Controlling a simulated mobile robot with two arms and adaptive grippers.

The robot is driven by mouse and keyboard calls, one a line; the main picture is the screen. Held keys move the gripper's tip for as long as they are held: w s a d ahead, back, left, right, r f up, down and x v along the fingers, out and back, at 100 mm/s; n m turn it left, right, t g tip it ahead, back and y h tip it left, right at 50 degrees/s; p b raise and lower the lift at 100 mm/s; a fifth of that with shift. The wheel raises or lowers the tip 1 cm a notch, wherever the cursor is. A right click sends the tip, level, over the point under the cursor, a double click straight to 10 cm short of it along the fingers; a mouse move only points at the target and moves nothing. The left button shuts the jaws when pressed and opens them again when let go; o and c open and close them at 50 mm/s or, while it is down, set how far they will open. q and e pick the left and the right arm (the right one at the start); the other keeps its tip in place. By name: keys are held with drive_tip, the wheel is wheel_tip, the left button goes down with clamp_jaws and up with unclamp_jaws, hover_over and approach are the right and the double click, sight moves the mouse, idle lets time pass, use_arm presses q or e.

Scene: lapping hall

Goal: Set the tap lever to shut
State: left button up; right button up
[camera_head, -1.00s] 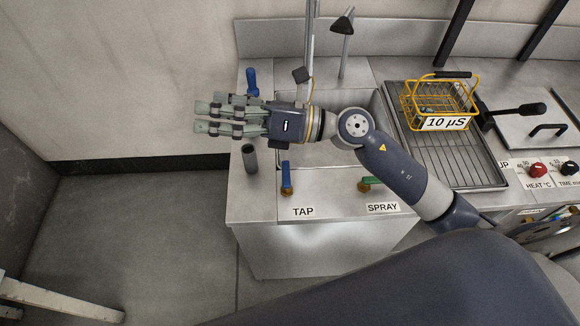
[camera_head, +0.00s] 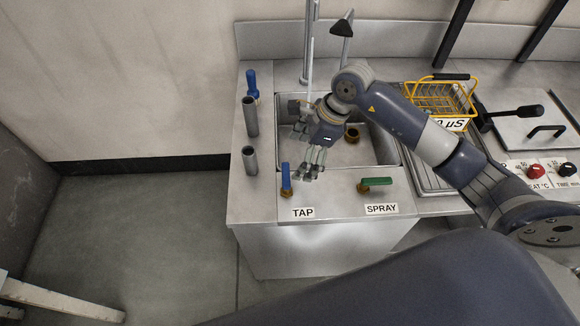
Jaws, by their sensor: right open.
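The tap lever (camera_head: 286,177) is a blue handle on a brass valve, on the front ledge of the sink above the TAP label (camera_head: 303,213). It points away from me, towards the basin. My right gripper (camera_head: 308,172) is open and empty, with its fingers pointing towards me over the front of the basin, just right of the blue lever. A small gap seems to lie between them. My left gripper is not in view.
A green lever (camera_head: 376,182) sits right of the blue one, above the SPRAY label (camera_head: 382,209). Two grey upright tubes (camera_head: 250,160) and another blue-handled valve (camera_head: 252,84) stand at the left. A yellow wire basket (camera_head: 440,97) stands right of the sink (camera_head: 375,150).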

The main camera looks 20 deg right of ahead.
sight(288, 174)
drive_tip(key=p+x, duration=0.1)
drive_tip(key=x, duration=0.6)
drive_tip(key=c, duration=1.5)
